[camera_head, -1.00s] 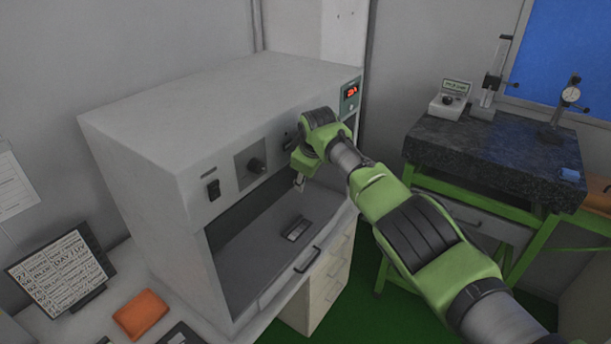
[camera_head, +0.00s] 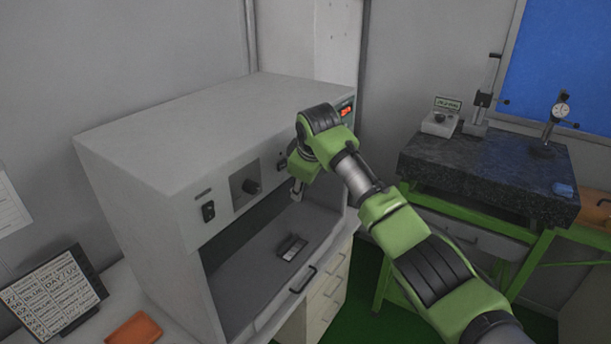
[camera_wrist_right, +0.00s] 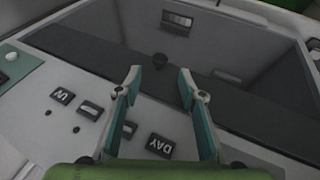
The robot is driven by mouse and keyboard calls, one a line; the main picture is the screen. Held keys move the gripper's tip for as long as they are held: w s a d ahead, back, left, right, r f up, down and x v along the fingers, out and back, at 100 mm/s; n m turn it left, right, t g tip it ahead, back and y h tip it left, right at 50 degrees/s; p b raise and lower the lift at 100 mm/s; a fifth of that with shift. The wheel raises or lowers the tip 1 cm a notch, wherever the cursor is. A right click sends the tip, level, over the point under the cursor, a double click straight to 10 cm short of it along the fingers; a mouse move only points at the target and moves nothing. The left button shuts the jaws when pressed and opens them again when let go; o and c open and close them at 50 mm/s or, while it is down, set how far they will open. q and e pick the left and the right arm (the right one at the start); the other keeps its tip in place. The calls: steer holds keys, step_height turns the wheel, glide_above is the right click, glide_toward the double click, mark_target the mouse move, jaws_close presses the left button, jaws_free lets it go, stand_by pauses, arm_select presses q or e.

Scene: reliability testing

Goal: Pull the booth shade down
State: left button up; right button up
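The pale grey booth (camera_head: 205,135) stands on the bench, with its front opening visible. In the right wrist view a dark band (camera_wrist_right: 95,62), which looks like the shade's edge, runs along under the front panel (camera_wrist_right: 60,125). My right gripper (camera_head: 297,190) is at the front panel's lower edge. Contact cannot be told. My left gripper is out of view.
A small dark block (camera_head: 291,247) lies on the booth floor. A label board (camera_head: 52,295) and orange pad (camera_head: 135,329) are at left. A granite table (camera_head: 485,170) with gauges stands at right.

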steer(key=v, duration=0.5)
steer(key=shift+w+f, duration=0.1)
steer(key=shift+f, duration=0.05)
steer(key=s+d+f+m+g+b, duration=0.1)
steer(key=s+d+f+b, duration=0.1)
steer(key=f, duration=1.1)
steer(key=s+d+f+m+b, duration=0.1)
steer(key=s+d+f+m, duration=0.15)
steer(key=f, duration=1.15)
steer(key=s+d+f+m+g+b, duration=0.1)
steer(key=s+d+f+b, duration=0.15)
steer(key=f, duration=1.05)
steer(key=s+d+f+m+g+b, duration=0.1)
steer(key=s+d+f, duration=0.2)
steer(key=s+f, duration=0.85)
steer(key=s+d+f+m+b, duration=0.2)
steer(key=s+f, duration=0.6)
steer(key=f, duration=0.6)
steer(key=s+d+f+b, duration=0.1)
steer(key=s+d+f, duration=0.2)
steer(key=s, duration=1)
steer(key=s+d+f+m+g+b, duration=0.1)
steer(key=s+d+f, duration=0.2)
steer(key=s+f, duration=0.5)
steer(key=s+d+f+m+g+h+b, duration=0.1)
steer(key=s+f, duration=0.5)
steer(key=s, duration=1.2)
steer(key=shift+d+f, duration=0.2)
steer(key=shift+d, duration=0.7)
